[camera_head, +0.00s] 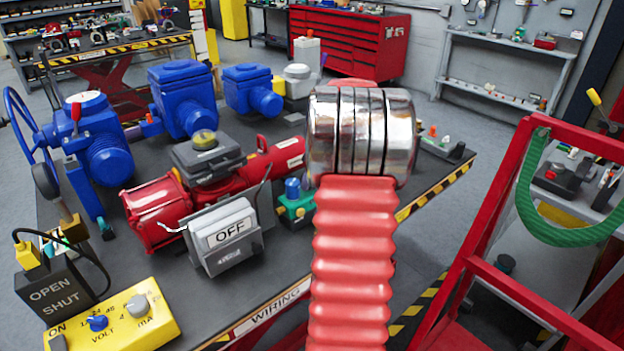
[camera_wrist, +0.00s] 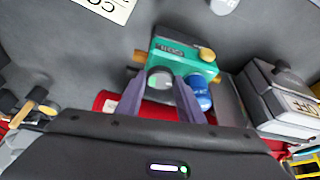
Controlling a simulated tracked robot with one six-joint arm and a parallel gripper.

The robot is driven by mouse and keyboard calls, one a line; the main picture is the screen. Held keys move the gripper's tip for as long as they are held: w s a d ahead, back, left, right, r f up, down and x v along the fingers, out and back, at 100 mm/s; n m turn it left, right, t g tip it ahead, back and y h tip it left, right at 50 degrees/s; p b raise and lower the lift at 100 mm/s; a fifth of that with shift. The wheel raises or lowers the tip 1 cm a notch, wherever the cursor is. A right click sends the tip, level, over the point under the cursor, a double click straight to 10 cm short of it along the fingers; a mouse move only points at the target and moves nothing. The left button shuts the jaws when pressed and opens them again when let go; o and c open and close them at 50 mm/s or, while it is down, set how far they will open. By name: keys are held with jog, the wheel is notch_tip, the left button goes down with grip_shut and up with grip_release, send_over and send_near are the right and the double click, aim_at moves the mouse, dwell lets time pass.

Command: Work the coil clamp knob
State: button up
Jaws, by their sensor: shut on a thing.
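The coil unit is a teal block (camera_wrist: 180,57) with a "COIL" label, in the upper middle of the wrist view. It also shows in the head view (camera_head: 294,211), left of my arm. A round grey knob (camera_wrist: 160,88) on its near side sits between the two purple-grey fingers of my gripper (camera_wrist: 162,78), which is shut on it. A blue cylinder (camera_wrist: 200,95) stands just right of the right finger. Brass-coloured fittings (camera_wrist: 207,54) stick out at the block's sides. My arm hides the gripper and grey knob in the head view.
The red actuator (camera_head: 158,215) and grey "OFF" box (camera_head: 222,236) stand left of the coil unit. Blue valves (camera_head: 182,98) are behind. A yellow meter box (camera_head: 120,322) lies front left. A red frame with a green hose (camera_head: 571,237) is at right.

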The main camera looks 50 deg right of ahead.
jog(key=o, duration=1.1)
jog(key=shift+c, duration=0.2)
jog(key=shift+s+r, duration=0.15)
jog(key=shift+r, duration=0.5)
jog(key=v, duration=0.6)
jog(key=shift+s+r, duration=0.2)
jog(key=shift+r, duration=0.05)
